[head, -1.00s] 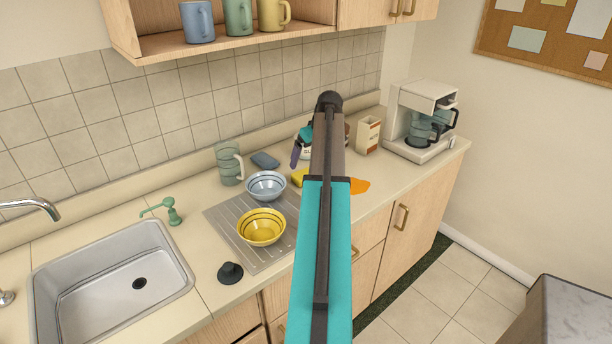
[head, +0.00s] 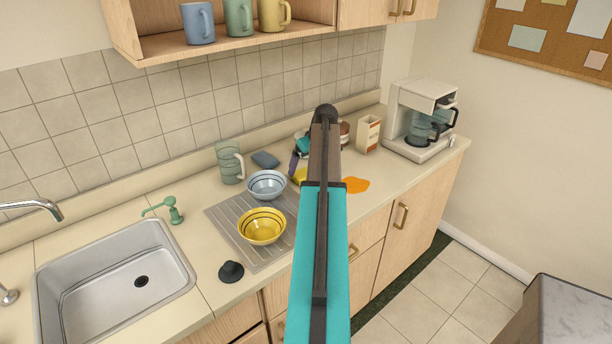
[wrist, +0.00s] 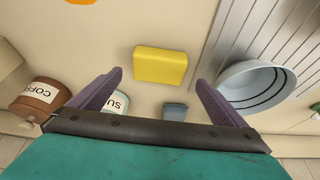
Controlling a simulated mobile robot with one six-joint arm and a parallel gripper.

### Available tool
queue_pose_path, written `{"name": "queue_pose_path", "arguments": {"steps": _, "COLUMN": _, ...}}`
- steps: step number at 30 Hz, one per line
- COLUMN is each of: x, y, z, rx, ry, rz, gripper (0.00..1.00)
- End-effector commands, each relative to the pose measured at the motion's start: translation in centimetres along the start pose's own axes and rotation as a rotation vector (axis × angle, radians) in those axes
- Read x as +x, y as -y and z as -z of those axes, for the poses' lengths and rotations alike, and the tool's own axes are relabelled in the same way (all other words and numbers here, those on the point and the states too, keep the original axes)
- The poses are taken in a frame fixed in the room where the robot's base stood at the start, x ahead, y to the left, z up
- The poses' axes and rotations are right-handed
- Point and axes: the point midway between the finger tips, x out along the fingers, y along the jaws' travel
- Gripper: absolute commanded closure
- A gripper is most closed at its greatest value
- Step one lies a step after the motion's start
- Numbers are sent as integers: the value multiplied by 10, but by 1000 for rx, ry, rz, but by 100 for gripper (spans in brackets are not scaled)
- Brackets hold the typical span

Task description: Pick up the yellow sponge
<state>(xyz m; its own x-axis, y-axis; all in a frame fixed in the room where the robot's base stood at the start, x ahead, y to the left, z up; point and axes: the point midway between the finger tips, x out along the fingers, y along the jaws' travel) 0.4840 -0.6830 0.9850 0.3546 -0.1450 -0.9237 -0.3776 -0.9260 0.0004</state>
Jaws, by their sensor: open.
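The yellow sponge (wrist: 160,64) lies flat on the counter in the wrist view, in the gap ahead of my fingertips. In the head view only a sliver of the sponge (head: 299,176) shows to the left of my arm, which hides the rest. My gripper (wrist: 157,79) is open, with one purple finger on each side of the sponge's span and nothing between them. One purple finger also shows in the head view, near the sponge.
A blue bowl (head: 266,185) on the drainboard stands close to the right finger in the wrist view. A coffee canister (wrist: 40,97) and a sugar canister (wrist: 115,100) are by the left finger.

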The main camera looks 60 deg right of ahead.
Motion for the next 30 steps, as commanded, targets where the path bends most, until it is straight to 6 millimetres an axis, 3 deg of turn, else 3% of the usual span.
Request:
{"name": "queue_pose_path", "arguments": {"steps": 17, "x": 45, "y": -4, "z": -4, "rx": 1, "ry": 1, "rz": 1, "gripper": 4}}
{"name": "queue_pose_path", "arguments": {"steps": 30, "x": 48, "y": -4, "z": -4, "rx": 1, "ry": 0, "rz": 0, "gripper": 4}}
